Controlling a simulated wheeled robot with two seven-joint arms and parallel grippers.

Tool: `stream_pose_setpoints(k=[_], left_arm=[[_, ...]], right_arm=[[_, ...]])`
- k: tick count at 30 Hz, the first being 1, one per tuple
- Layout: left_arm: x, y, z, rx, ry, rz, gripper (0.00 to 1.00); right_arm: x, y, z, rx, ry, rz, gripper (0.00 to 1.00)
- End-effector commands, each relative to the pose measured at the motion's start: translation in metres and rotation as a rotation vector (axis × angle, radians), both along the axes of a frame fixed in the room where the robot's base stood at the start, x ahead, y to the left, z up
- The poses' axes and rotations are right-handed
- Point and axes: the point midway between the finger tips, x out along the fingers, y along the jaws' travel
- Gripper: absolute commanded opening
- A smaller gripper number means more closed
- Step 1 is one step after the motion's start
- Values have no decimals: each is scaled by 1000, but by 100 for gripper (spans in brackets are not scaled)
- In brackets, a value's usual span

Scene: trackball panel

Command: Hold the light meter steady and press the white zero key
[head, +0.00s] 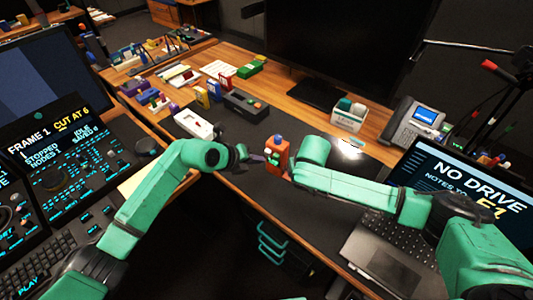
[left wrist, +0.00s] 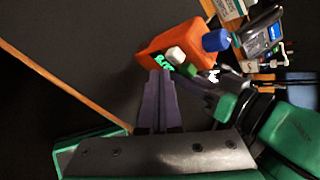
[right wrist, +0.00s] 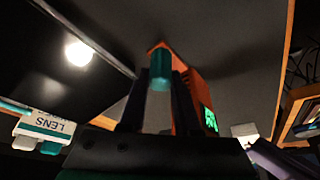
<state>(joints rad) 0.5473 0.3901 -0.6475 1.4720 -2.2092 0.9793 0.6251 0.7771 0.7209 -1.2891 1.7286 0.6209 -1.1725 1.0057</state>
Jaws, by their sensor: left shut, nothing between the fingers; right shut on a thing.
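The light meter is an orange box (head: 276,162) with a blue dome, held upright above the dark desk mat. My right gripper (head: 290,165) is shut on it from the right. In the left wrist view the meter (left wrist: 158,48) shows its blue dome (left wrist: 216,40), white key (left wrist: 175,54) and lit green display (left wrist: 164,63). My left gripper (left wrist: 160,73) is shut and empty, its tips just in front of the key side, close to the white key; I cannot tell whether they touch.
A white box (head: 195,124) and a dark grey case (head: 245,105) lie on the mat behind. A laptop (head: 385,250) and a phone (head: 415,120) stand to the right, a lit console (head: 60,160) to the left. The mat around the meter is clear.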

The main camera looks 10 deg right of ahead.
Motion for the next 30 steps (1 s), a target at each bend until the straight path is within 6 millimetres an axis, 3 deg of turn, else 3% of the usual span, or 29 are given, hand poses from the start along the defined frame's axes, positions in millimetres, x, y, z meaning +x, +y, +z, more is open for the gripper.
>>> stream_pose_setpoints(k=[30], left_arm=[[6, -6, 1, 0, 0, 0, 0]], right_arm=[[0, 0, 0, 0, 0, 0, 0]])
